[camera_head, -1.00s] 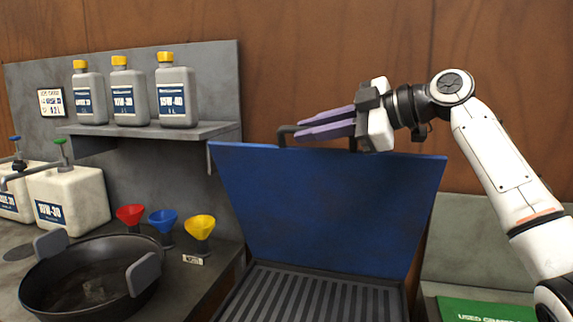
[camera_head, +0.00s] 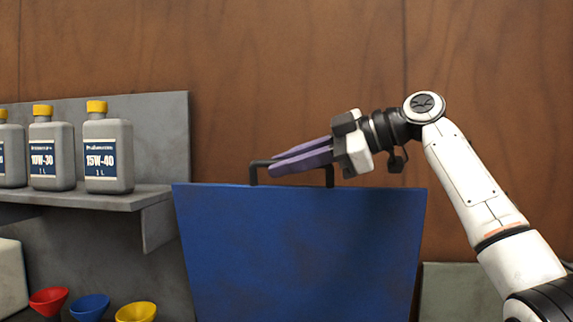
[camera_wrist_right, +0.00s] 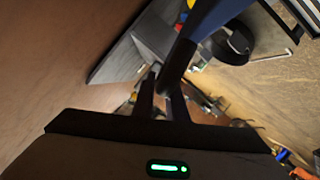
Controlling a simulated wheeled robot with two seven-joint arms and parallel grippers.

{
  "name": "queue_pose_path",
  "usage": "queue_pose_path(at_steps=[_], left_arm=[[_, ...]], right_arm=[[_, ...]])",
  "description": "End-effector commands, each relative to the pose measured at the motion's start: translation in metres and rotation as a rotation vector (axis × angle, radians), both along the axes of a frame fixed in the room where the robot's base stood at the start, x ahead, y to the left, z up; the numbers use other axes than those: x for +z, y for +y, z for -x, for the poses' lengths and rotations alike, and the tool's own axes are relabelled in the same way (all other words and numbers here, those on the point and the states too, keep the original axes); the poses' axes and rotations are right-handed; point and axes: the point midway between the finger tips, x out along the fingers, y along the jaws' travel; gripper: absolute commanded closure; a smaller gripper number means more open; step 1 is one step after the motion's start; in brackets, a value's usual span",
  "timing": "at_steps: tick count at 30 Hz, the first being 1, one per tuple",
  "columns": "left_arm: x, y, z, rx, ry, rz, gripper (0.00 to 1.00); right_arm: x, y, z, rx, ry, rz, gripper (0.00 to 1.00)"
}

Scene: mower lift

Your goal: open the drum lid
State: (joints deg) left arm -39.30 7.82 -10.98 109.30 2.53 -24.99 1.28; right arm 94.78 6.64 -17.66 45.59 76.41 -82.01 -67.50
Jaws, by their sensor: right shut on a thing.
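The drum lid is a flat blue panel (camera_head: 300,255) with a dark bar handle (camera_head: 262,165) on its top edge. It stands raised and nearly upright in the head view, its lower part cut off by the frame. My right gripper (camera_head: 300,158) has purple fingers and is shut on the handle, coming in from the right. In the right wrist view, the fingers (camera_wrist_right: 160,95) meet the dark handle (camera_wrist_right: 178,62), with the blue lid (camera_wrist_right: 218,14) beyond. My left gripper is not in view.
A grey shelf (camera_head: 120,199) at left holds several grey bottles with yellow caps (camera_head: 107,150). Below are red (camera_head: 48,299), blue (camera_head: 90,305) and yellow (camera_head: 136,312) funnels. A brown wooden wall (camera_head: 290,70) stands behind, with free room above the lid.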

Motion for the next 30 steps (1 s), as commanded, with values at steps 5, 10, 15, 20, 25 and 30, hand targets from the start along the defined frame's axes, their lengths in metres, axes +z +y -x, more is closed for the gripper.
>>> queue_pose_path(at_steps=[5, 10, 15, 20, 25, 30], left_arm=[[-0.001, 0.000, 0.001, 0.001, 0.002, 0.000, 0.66], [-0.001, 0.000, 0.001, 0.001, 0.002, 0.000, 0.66], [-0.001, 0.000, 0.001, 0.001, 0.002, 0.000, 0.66], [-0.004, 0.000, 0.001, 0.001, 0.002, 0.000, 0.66], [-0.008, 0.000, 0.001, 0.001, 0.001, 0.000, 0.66], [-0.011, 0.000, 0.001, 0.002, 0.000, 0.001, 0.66]], right_arm=[[-0.008, -0.001, -0.002, -0.003, 0.011, 0.015, 0.78], [-0.005, -0.001, -0.001, -0.002, 0.007, 0.010, 0.69], [-0.003, -0.001, 0.000, -0.001, 0.005, 0.007, 0.69], [0.002, -0.013, 0.005, -0.002, 0.002, 0.005, 0.69], [0.012, -0.042, 0.018, -0.004, 0.001, 0.006, 0.69], [0.022, -0.069, 0.030, -0.004, 0.003, 0.007, 0.69]])
